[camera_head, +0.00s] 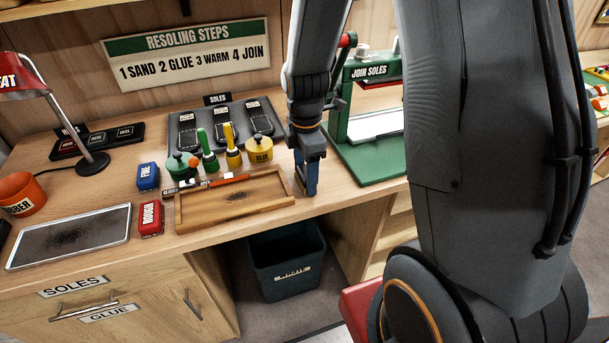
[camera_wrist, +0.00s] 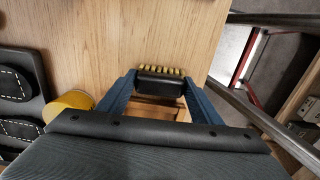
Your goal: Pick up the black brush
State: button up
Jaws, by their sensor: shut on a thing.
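The black brush (camera_wrist: 160,84), a dark block with a row of yellow bristles, sits between the two blue fingers of my gripper (camera_wrist: 160,92) in the wrist view. The gripper is shut on it, with a finger at each end. In the head view my gripper (camera_head: 308,183) points down at the right end of the wooden tray (camera_head: 228,220), near the bench's front edge. The brush cannot be made out there, hidden by the fingers. Whether it touches the bench is unclear.
Left of my gripper stand a yellow glue tin (camera_head: 259,151), yellow and green handled tools (camera_head: 232,148) and a red block (camera_head: 151,218). The green sole press (camera_head: 362,140) stands close on the right. A dark bin (camera_head: 287,268) is below the bench.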

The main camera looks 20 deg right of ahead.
notch_tip(320, 180, up, 28)
jog(key=b, duration=0.4)
dwell(0.3)
